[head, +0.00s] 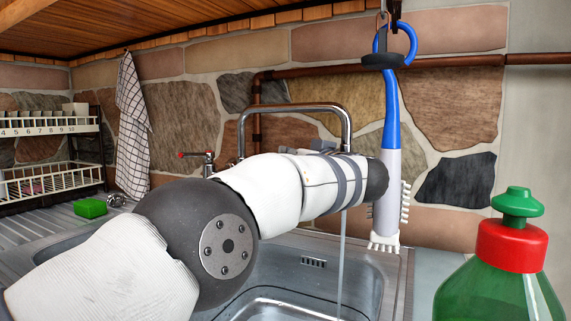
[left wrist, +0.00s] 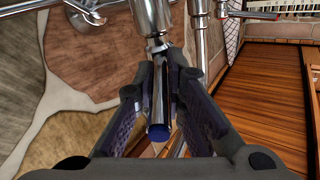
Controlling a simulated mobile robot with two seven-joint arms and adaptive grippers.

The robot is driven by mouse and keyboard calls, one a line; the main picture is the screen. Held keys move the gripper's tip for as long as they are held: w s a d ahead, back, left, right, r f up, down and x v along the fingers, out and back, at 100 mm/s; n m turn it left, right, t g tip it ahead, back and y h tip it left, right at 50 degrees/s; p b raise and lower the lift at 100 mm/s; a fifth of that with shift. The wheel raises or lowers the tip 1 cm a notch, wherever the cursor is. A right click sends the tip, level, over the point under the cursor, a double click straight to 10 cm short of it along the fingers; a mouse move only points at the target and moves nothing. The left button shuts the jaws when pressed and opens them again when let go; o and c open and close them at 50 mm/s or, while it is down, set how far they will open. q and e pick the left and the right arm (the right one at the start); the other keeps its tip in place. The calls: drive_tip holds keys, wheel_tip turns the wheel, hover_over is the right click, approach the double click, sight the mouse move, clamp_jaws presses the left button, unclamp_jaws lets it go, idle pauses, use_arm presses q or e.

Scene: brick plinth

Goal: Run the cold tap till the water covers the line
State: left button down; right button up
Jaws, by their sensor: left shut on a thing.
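In the left wrist view my left gripper (left wrist: 160,85) is shut around the cold tap lever (left wrist: 157,105), a steel lever with a blue end. In the head view my own arm and wrist hide that lever and the fingers. The curved steel spout (head: 296,109) rises behind my arm. A thin stream of water (head: 341,262) falls below my wrist into the steel sink (head: 268,262). The red-marked hot tap lever (head: 194,155) stands left of the spout. I cannot make out the line or the water level. My right gripper is not in view.
A blue and white brush (head: 390,130) hangs just right of my wrist. A green bottle (head: 500,285) with a red collar stands front right. A green sponge (head: 91,208) lies on the drainer, near a dish rack (head: 50,181) and a checked towel (head: 131,125).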

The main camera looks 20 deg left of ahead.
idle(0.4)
use_arm(q)
drive_tip(key=c, duration=1.7)
unclamp_jaws()
drive_tip(key=shift+a, duration=0.1)
drive_tip(key=v, duration=1.2)
drive_tip(key=shift+w, duration=0.1)
